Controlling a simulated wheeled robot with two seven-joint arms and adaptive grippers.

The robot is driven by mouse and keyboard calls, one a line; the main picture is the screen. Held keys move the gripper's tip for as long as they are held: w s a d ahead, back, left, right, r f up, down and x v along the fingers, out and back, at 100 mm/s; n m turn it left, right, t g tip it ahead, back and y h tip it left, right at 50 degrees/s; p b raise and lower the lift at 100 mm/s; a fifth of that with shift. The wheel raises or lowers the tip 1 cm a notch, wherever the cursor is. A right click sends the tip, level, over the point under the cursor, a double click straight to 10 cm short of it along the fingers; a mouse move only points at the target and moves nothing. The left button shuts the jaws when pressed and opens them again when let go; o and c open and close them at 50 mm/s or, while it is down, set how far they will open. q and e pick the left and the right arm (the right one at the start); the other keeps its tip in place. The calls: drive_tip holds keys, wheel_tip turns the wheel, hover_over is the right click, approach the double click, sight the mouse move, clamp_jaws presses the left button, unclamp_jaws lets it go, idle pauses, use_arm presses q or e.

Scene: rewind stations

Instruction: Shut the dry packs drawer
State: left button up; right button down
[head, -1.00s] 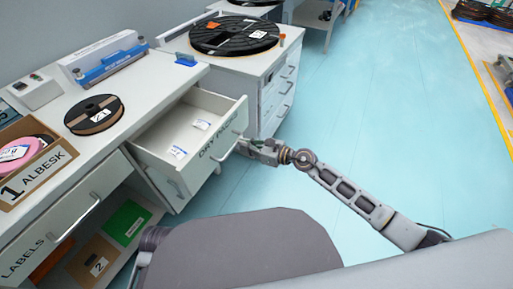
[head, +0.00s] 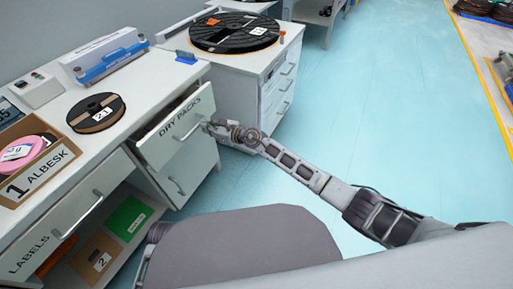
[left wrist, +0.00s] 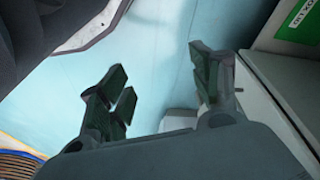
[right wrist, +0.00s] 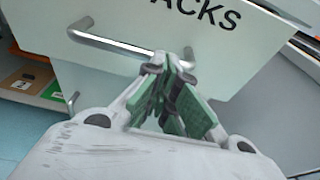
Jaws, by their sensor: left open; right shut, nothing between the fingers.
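The dry packs drawer (head: 172,133) is in the cabinet below the white worktop in the head view. It stands slightly out, with a narrow opening showing above its front. Its labelled front also shows in the right wrist view (right wrist: 235,55), with a bar handle (right wrist: 105,42). My right gripper (head: 206,124) is shut and empty, its fingertips at the drawer front by the handle's end; whether they touch is unclear. It also shows in the right wrist view (right wrist: 170,62). My left gripper (left wrist: 160,85) is open and empty above the floor, outside the head view.
The labels drawer (head: 65,230) is left of the dry packs drawer, above an open shelf with a green box (head: 128,218). A second cabinet (head: 240,98) with a large black reel (head: 235,32) stands behind. The blue floor to the right is clear.

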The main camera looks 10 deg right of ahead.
sight(196, 121)
drive_tip(key=x, duration=0.3)
drive_tip(key=shift+w+a+r+b, duration=0.2)
drive_tip(key=shift+w+a+b, duration=0.05)
drive_tip(key=shift+a+b, duration=0.15)
drive_tip(key=shift+x, duration=0.75)
use_arm(q)
drive_tip(key=shift+s+d+r, duration=0.1)
drive_tip(key=shift+d+r, duration=0.1)
drive_tip(key=shift+r, duration=0.4)
drive_tip(key=shift+s+d+r, duration=0.1)
drive_tip(key=shift+d+r, duration=0.05)
drive_tip(key=shift+r, duration=0.4)
use_arm(e)
drive_tip(key=shift+r, duration=0.35)
drive_tip(key=shift+w+r, duration=0.1)
drive_tip(key=shift+r, duration=0.05)
use_arm(q)
drive_tip(key=shift+s+f, duration=0.15)
use_arm(e)
drive_tip(key=shift+d, duration=0.1)
